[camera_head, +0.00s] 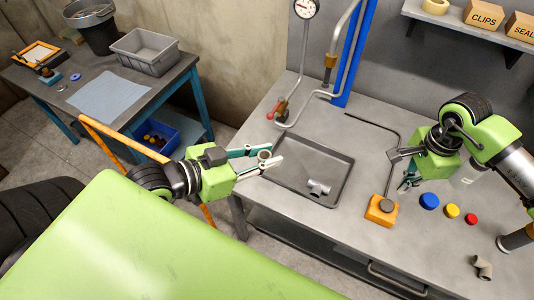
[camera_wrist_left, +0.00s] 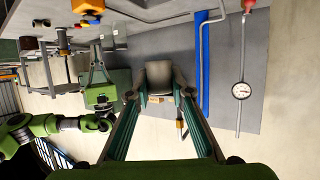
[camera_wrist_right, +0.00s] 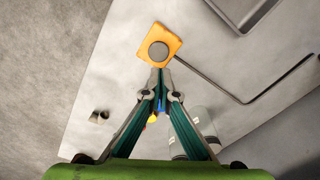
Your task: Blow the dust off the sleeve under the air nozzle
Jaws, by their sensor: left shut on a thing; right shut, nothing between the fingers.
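My left gripper (camera_head: 268,161) is shut on a small grey ring-shaped sleeve (camera_head: 264,155), held above the bench's left edge, left of the black-rimmed tray. In the left wrist view the sleeve (camera_wrist_left: 160,75) sits between the fingertips. Bent grey air piping (camera_head: 318,94) with a brass fitting (camera_head: 330,61) runs by the blue post; which end is the nozzle is unclear. The sleeve appears apart from it. Dust cannot be made out. My right gripper (camera_head: 405,186) is shut and empty near an orange block with a round grey button (camera_head: 387,205). Its fingertips (camera_wrist_right: 161,92) point at the block (camera_wrist_right: 174,43).
The tray (camera_head: 342,180) holds a grey T-shaped fitting (camera_head: 318,187). Blue (camera_head: 429,201), yellow (camera_head: 452,211) and red (camera_head: 471,218) caps lie right of the button block. A red-handled valve (camera_head: 281,107) and a gauge (camera_head: 305,8) stand at the back. A dark line (camera_head: 381,125) runs from the block.

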